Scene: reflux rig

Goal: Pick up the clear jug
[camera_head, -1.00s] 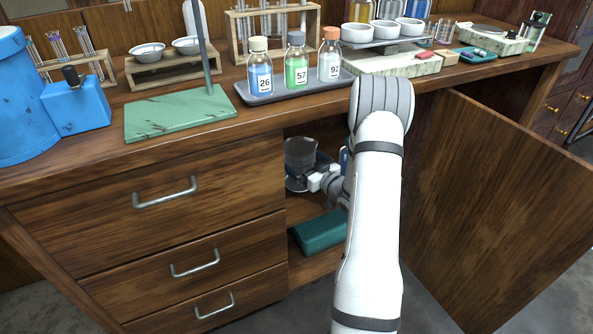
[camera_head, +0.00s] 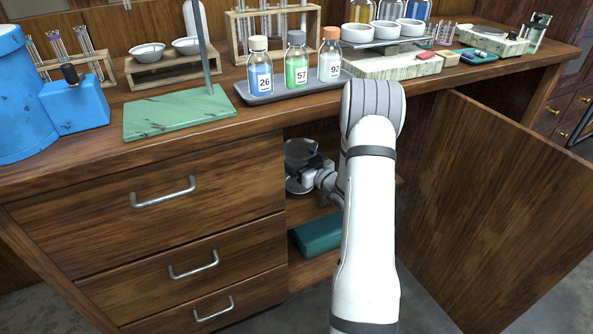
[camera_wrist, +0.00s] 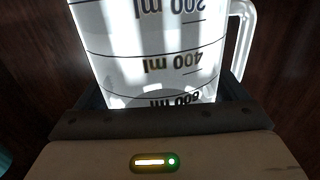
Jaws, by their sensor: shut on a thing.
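The clear jug (camera_wrist: 155,50) fills the wrist view. It has dark volume marks that read upside down there, and its handle is on the right of that view. In the head view the jug (camera_head: 297,152) is inside the open cupboard, partly hidden by the cupboard's edge and my gripper. My gripper (camera_head: 308,172) reaches into the cupboard from the right and is shut on the jug. In the wrist view the dark jaws of my gripper (camera_wrist: 160,103) lie on both sides of the jug.
A teal box (camera_head: 318,234) lies on the cupboard floor below. The cupboard door (camera_head: 500,200) stands open at the right. Drawers (camera_head: 160,200) are to the left. The worktop above holds a tray of labelled bottles (camera_head: 296,88) and a green-based stand (camera_head: 178,113).

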